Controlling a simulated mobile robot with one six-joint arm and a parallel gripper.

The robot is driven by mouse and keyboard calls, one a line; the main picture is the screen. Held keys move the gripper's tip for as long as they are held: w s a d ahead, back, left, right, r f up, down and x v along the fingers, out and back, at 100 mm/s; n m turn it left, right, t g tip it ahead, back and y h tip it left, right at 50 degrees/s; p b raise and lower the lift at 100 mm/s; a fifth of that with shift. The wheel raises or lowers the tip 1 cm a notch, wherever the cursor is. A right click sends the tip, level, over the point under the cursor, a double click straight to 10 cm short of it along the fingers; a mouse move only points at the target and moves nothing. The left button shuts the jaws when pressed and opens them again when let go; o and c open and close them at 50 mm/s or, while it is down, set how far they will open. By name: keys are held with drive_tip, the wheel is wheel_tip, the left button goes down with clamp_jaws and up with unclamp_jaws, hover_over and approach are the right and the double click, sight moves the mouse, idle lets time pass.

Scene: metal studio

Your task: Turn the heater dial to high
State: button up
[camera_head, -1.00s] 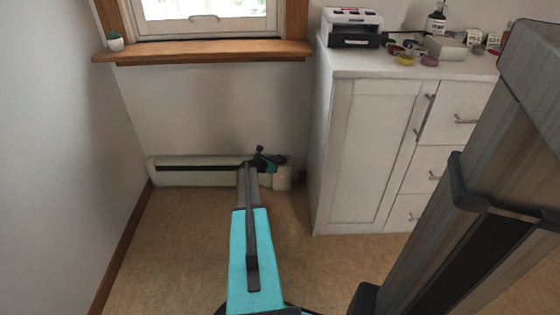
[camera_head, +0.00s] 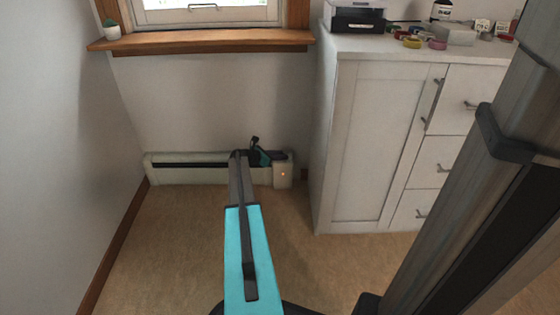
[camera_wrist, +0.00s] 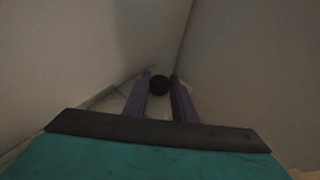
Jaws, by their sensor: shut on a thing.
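The heater (camera_head: 205,176) is a long, low white baseboard unit along the wall under the window. Its right end box (camera_head: 283,176) shows a small orange light. The heater dial (camera_wrist: 159,86) is a dark round knob, seen in the wrist view between my two fingers. My gripper (camera_wrist: 160,79) is shut on the dial, one finger at each side. In the head view my teal wrist is at the heater's right end, and the dial cannot be made out there. No markings on the dial are readable.
A white cabinet (camera_head: 370,140) stands close to the right of the heater, with a printer (camera_head: 355,18) and small items on top. The floor (camera_head: 170,240) is clear.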

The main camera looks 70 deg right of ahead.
drive_tip(key=shift+s+m+b, duration=0.1)
drive_tip(key=shift+m+b, duration=0.2)
drive_tip(key=shift+b, duration=0.45)
drive_tip(key=o, duration=1)
drive_tip(key=shift+r, duration=0.1)
drive_tip(key=shift+w+p+v, duration=0.15)
drive_tip(key=shift+p+v, duration=1.35)
drive_tip(key=shift+v, duration=1.95)
drive_tip(key=shift+w+p+v, duration=0.15)
drive_tip(key=shift+p+v, duration=1.3)
drive_tip(key=shift+v, duration=1.95)
drive_tip(key=shift+d, duration=0.15)
